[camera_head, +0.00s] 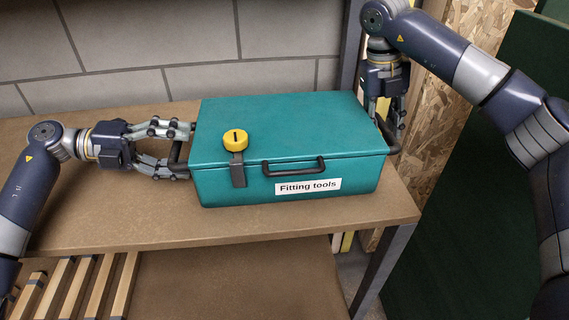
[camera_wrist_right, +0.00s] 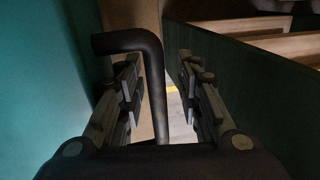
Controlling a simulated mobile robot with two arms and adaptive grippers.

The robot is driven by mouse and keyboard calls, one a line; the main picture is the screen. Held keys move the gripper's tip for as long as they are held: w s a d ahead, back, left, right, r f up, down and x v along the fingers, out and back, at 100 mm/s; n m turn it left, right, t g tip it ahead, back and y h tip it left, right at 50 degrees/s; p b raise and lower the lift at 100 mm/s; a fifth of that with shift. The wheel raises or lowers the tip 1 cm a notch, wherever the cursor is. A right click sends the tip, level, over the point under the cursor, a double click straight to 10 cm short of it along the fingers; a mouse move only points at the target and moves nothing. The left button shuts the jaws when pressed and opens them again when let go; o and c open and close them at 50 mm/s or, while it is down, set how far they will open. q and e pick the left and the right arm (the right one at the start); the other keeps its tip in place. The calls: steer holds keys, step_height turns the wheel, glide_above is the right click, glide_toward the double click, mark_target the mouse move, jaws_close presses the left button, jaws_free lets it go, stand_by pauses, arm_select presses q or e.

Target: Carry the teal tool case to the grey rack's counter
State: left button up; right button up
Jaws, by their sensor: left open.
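The teal tool case (camera_head: 290,135), labelled "Fitting tools", sits closed and level on a brown wooden counter (camera_head: 250,230) with a grey metal frame. It has a yellow knob (camera_head: 235,141) over a front latch and a dark front handle (camera_head: 293,167). My left gripper (camera_head: 186,150) is open around the dark handle on the case's left side. My right gripper (camera_head: 391,138) is at the handle on the right side. In the right wrist view that handle (camera_wrist_right: 152,75) stands between the spread fingers, with gaps visible on both sides.
A grey block wall (camera_head: 200,45) stands behind the counter. A grey upright (camera_head: 350,45) and a chipboard panel (camera_head: 450,100) are at the back right. Wooden slats (camera_head: 75,285) lie below at the front left. A dark green panel (camera_head: 470,230) is on the right.

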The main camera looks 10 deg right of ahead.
arm_select(q)
steer(key=v, duration=1.2)
steer(key=shift+a, duration=0.1)
arm_select(e)
steer(key=shift+a, duration=0.15)
steer(key=o, duration=0.7)
steer(key=shift+o, duration=0.2)
steer(key=v, duration=0.3)
steer(key=d+v, duration=0.1)
steer(key=v, duration=0.2)
steer(key=d+v, duration=0.1)
steer(key=v, duration=0.2)
steer(key=shift+s+r, duration=0.1)
steer(key=shift+r, duration=0.5)
